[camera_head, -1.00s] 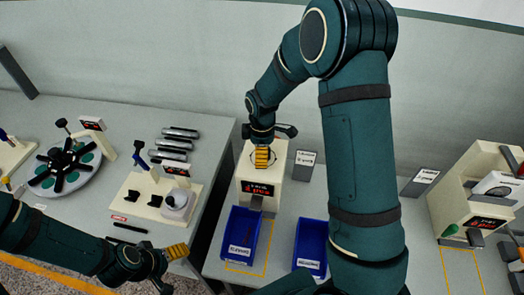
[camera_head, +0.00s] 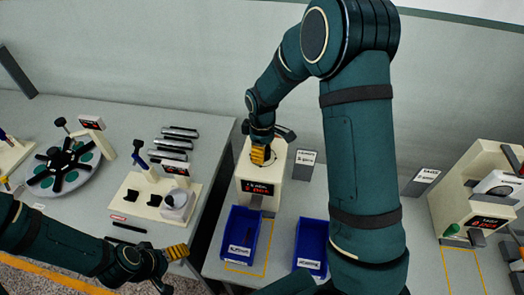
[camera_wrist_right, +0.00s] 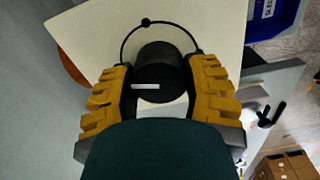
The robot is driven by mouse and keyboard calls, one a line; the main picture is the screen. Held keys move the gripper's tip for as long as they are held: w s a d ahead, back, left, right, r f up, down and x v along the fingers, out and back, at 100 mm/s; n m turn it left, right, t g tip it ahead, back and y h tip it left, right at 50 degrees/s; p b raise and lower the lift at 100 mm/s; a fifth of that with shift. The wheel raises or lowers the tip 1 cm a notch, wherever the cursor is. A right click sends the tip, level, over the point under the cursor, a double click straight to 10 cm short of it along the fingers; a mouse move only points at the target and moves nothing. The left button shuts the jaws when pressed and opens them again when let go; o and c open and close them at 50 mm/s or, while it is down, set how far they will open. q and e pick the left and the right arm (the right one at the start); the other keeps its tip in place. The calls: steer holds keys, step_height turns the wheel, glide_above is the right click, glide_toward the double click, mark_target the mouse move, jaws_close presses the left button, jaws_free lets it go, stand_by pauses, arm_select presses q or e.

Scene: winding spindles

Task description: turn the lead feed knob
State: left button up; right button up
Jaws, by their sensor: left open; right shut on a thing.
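The lead feed knob (camera_wrist_right: 165,62) is a dark round knob with a white mark, on the cream top of a machine (camera_head: 246,163). My right gripper (camera_wrist_right: 160,92) is shut on the knob, with a yellow finger on each side. In the head view, my right gripper (camera_head: 261,154) comes down on the machine's top and hides the knob. The machine's front has a dark display with red digits, too small to read. My left gripper (camera_head: 171,267) is open and empty, low at the left near the table edge.
Two blue bins (camera_head: 241,233) (camera_head: 311,246) stand before the machine. Another cream machine (camera_head: 470,190) stands at the right. My right arm covers the middle.

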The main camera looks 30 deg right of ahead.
steer(key=m, duration=0.3)
steer(key=shift+w+m, duration=0.1)
steer(key=shift+m, duration=0.3)
steer(key=m, duration=0.3)
steer(key=shift+d+m, duration=0.1)
steer(key=shift+m, duration=0.2)
steer(key=m, duration=0.3)
steer(key=shift+m, duration=0.3)
steer(key=shift+d+m, duration=0.1)
steer(key=shift+m, duration=1.6)
steer(key=o, duration=1.2)
steer(key=shift+r, duration=0.15)
